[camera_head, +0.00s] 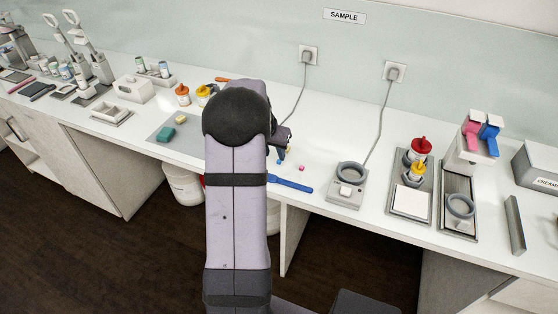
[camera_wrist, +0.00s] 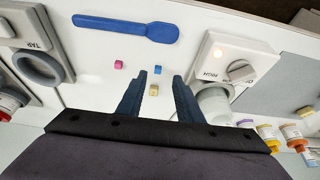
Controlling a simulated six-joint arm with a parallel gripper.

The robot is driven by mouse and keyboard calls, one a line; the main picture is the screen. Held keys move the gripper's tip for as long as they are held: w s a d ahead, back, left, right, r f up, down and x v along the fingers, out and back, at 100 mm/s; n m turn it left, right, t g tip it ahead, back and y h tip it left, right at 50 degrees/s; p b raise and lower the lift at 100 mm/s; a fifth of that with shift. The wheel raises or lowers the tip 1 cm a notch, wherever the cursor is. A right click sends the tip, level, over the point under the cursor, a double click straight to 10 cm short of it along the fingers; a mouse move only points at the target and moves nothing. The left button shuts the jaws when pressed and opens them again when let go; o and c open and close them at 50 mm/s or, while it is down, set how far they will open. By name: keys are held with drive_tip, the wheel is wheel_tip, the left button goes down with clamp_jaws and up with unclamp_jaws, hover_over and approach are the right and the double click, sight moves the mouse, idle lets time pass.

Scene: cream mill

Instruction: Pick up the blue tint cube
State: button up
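The blue tint cube (camera_wrist: 157,70) lies on the white counter in the wrist view, between a pink cube (camera_wrist: 119,65) to its left and a tan-yellow cube (camera_wrist: 154,90) just below it. My gripper (camera_wrist: 162,74) is open; its two dark fingers stand apart with nothing held. In the picture the blue cube lies between the fingertips, closer to the left one; the height above it is hard to tell. In the head view my arm hides most of the gripper, and the pink cube (camera_head: 301,168) shows to its right. I cannot clearly make out the blue cube there.
A blue spatula (camera_wrist: 125,28) lies beyond the cubes. A white unit with a knob (camera_wrist: 235,65) stands right, and a scale with a grey ring (camera_wrist: 38,66) left. Bottles (camera_wrist: 290,132) are at lower right. The counter around the cubes is clear.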

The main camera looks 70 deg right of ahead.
sight(279, 164)
drive_tip(key=shift+s+p+x, duration=0.15)
drive_tip(key=shift+p+x, duration=0.45)
drive_tip(key=shift+x, duration=0.25)
drive_tip(key=shift+s+p+x, duration=0.1)
drive_tip(key=shift+p+x, duration=0.5)
drive_tip(key=shift+x, duration=1.2)
clamp_jaws()
